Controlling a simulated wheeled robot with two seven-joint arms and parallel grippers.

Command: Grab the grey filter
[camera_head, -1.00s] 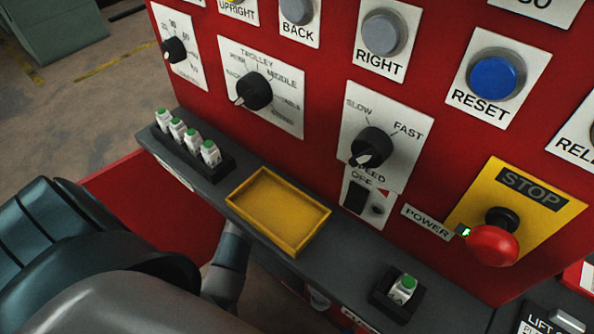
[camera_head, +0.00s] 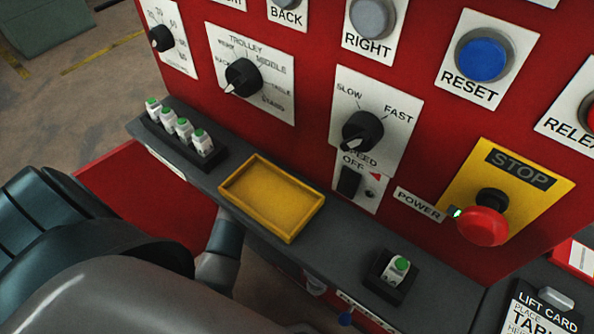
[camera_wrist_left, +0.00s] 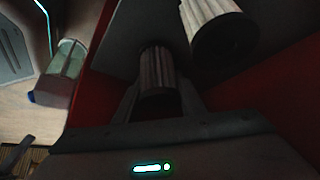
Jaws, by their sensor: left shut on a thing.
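In the left wrist view, a dark grey-brown pleated cylinder, which looks like the grey filter (camera_wrist_left: 157,72), stands between the fingers of my left gripper (camera_wrist_left: 160,100). The gripper is shut on it. A second, paler pleated filter (camera_wrist_left: 208,18) with a dark end is just to the right, above the held one. The picture is dim, so the exact colours are hard to tell. In the head view my left arm comes in at lower left and passes under the grey shelf (camera_head: 345,235). The left gripper and both filters are hidden there. My right gripper is not in view.
A red control panel (camera_head: 310,55) rises behind the shelf. The shelf bears a yellow tray (camera_head: 240,214), white green-topped pieces (camera_head: 183,129) in a dark rack, and a single holder (camera_head: 387,286). A clear canister (camera_wrist_left: 68,60) is at left in the wrist view.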

